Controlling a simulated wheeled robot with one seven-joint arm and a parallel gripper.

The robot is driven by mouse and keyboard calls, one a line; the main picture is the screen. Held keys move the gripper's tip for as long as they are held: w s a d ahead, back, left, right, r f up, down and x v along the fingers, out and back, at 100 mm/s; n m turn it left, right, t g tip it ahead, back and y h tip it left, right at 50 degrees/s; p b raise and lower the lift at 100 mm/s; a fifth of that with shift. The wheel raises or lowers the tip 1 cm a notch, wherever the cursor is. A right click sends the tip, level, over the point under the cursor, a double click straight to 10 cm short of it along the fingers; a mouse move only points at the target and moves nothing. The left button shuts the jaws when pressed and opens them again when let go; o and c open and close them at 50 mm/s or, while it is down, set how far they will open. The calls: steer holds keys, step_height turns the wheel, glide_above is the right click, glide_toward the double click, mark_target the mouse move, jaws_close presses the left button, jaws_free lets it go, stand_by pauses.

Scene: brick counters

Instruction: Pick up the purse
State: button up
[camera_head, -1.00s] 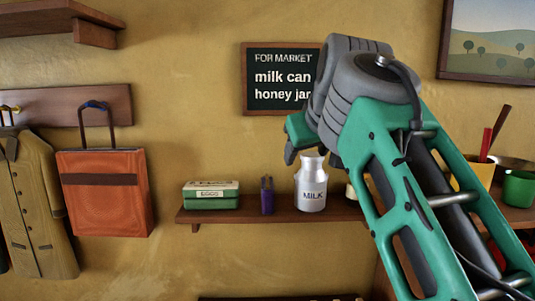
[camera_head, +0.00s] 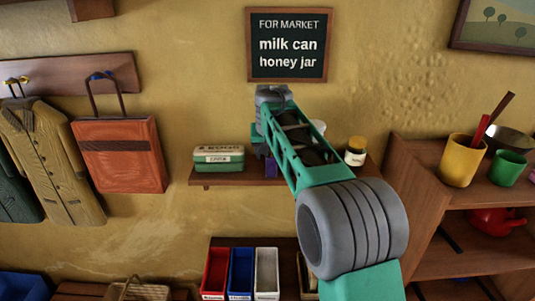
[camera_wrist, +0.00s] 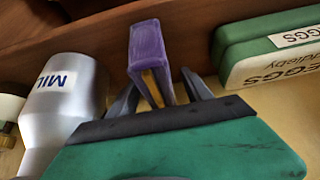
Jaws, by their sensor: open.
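The purple purse (camera_wrist: 147,45) stands upright on the wooden wall shelf, between the milk can and the egg box. It has a yellow part on the side towards me. My gripper (camera_wrist: 159,80) is open, and its two dark fingers show on either side of the purse's near end in the wrist view. I cannot tell whether they touch it.
On the shelf (camera_head: 200,179), the silver milk can (camera_wrist: 62,95) and the green egg box (camera_wrist: 265,48) stand close on either side. A honey jar (camera_head: 355,152) stands at the shelf's right end. A bookcase with cups (camera_head: 459,162) is at right; an orange bag (camera_head: 120,155) hangs at left.

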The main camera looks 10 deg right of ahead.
steer(key=shift+w+f, duration=0.1)
jaws_close()
stand_by(0.6)
